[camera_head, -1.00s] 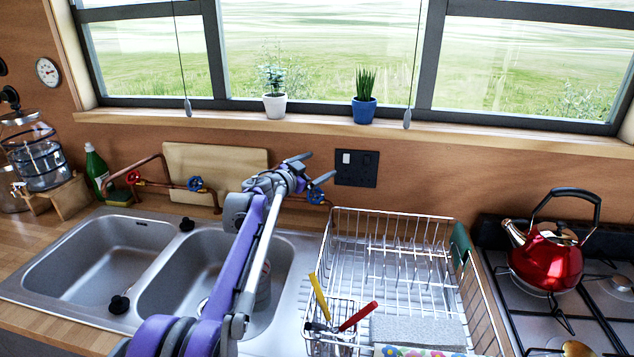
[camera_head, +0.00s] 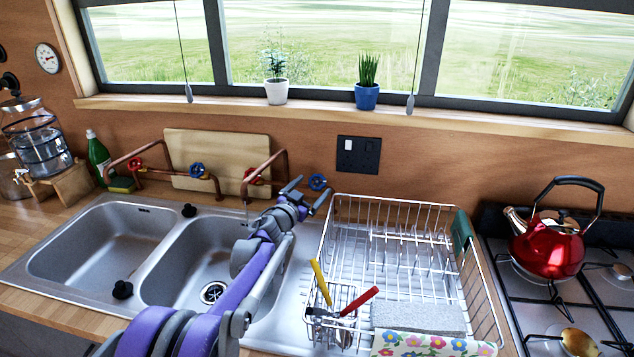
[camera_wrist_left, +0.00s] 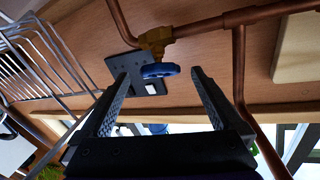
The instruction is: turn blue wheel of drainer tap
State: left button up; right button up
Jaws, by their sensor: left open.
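The blue wheel (camera_head: 317,182) of the drainer tap sits on the copper pipework at the wall, left of the socket plate and behind the dish drainer. My left gripper (camera_head: 311,189) is open and empty, its fingertips close in front of this wheel. In the left wrist view the blue wheel (camera_wrist_left: 160,70) sits on a brass valve, between the two fingertips (camera_wrist_left: 160,75) in the picture and seemingly just beyond them. I cannot tell whether they touch it. A second blue wheel (camera_head: 198,169) is further left. My right gripper is not in view.
A wire dish rack (camera_head: 400,205) with utensils stands right of my arm. The double sink (camera_head: 190,265) is below and left. Red wheels (camera_head: 135,163) and copper pipes run along the wall by a wooden board (camera_head: 230,150). A red kettle (camera_head: 547,247) sits on the stove at right.

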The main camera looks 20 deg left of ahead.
aim_at(315, 183)
pick_arm(q)
jog(key=shift+w+d, duration=0.1)
jog(key=shift+w, duration=1.65)
jog(key=c, duration=1.4)
jog(key=shift+m+h+b, duration=0.3)
jog(key=shift+m+h, duration=0.3)
jog(key=shift+m, duration=0.2)
jog(key=shift+o, duration=0.2)
jog(key=shift+h, duration=0.3)
jog(key=shift+g, duration=0.3)
jog(key=o, duration=1.4)
jog(key=shift+c, duration=0.2)
